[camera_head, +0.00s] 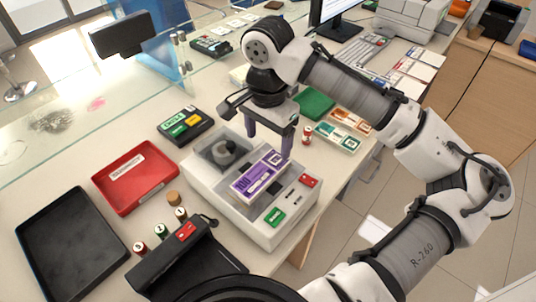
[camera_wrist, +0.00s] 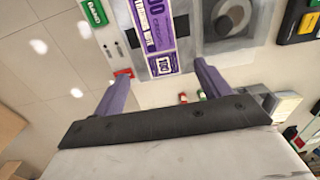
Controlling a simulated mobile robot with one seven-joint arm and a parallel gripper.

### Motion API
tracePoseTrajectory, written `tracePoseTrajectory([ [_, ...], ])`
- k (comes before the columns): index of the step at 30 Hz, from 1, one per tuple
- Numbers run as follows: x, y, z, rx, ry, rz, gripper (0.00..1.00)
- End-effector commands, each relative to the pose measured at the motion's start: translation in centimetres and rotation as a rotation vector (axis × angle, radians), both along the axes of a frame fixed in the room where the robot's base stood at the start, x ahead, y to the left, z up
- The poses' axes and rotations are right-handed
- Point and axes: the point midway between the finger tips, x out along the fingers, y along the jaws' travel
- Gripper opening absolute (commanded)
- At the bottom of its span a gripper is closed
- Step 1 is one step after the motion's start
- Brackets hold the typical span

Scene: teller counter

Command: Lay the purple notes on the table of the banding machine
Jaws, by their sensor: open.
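The purple notes (camera_head: 256,178) lie flat on top of the grey-white banding machine (camera_head: 232,207), between its round dark reel and its buttons. In the wrist view the notes (camera_wrist: 154,28) run up from between my fingertips out of the top of the picture. My gripper (camera_head: 269,148) is open and empty over the far end of the notes. In the wrist view my gripper's two fingers (camera_wrist: 162,70) stand apart, one to each side of the notes' near end, with gaps. How high the fingertips are above the notes is hard to tell.
A red tray (camera_head: 135,178) and a black tray (camera_head: 68,240) lie to the left. A black device (camera_head: 187,262) stands in front, with small rolls beside it. A note tray (camera_head: 343,130) and green pad (camera_head: 314,103) lie behind right. A glass screen borders the counter.

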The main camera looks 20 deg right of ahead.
Motion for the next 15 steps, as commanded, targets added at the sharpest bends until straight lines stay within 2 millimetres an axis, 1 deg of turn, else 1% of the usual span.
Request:
tracePoseTrajectory([
  [3,0.1,0.0,1.9,-0.001,-0.002,-0.001,0.76],
  [6,0.1,0.0,2.9,0.000,0.000,-0.001,0.76],
  [9,0.0,0.0,3.5,0.000,0.000,-0.001,0.76],
  [15,0.0,0.0,3.7,-0.001,0.001,-0.001,0.76],
])
